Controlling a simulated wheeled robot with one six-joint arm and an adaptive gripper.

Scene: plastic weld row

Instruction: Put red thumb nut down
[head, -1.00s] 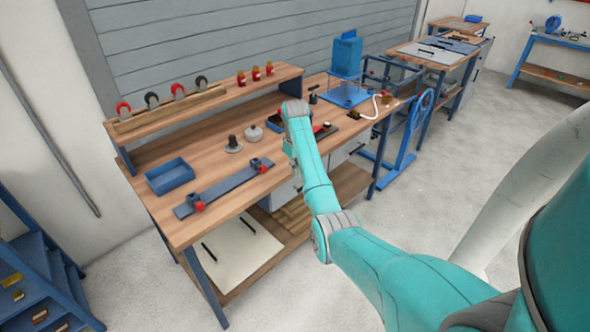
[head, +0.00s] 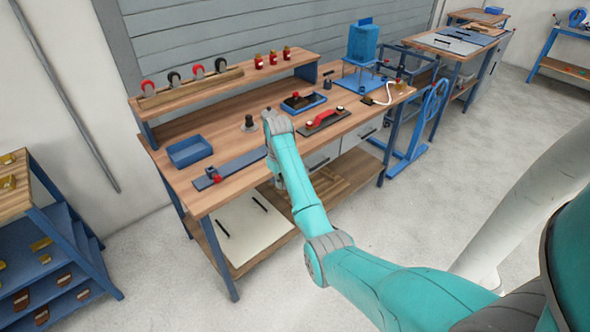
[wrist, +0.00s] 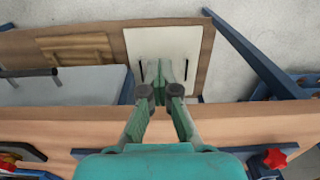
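A red thumb nut (head: 216,178) sits near the left end of a flat blue-grey bar (head: 240,166) on the bench. A star-shaped red nut (wrist: 275,158) shows at the lower right in the wrist view. My gripper (wrist: 166,80) points down beside the bench's front edge, with a lower shelf and pale panel below. No red nut shows between its fingers. In the head view my own arm mostly hides the gripper and covers the bar's right end.
The wooden bench (head: 225,205) holds a blue tray (head: 189,151), a dark post (head: 249,123), a shallow blue tray of parts (head: 303,102) and a red-handled tool (head: 322,122). A raised shelf (head: 215,88) stands behind. Grey floor in front is open.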

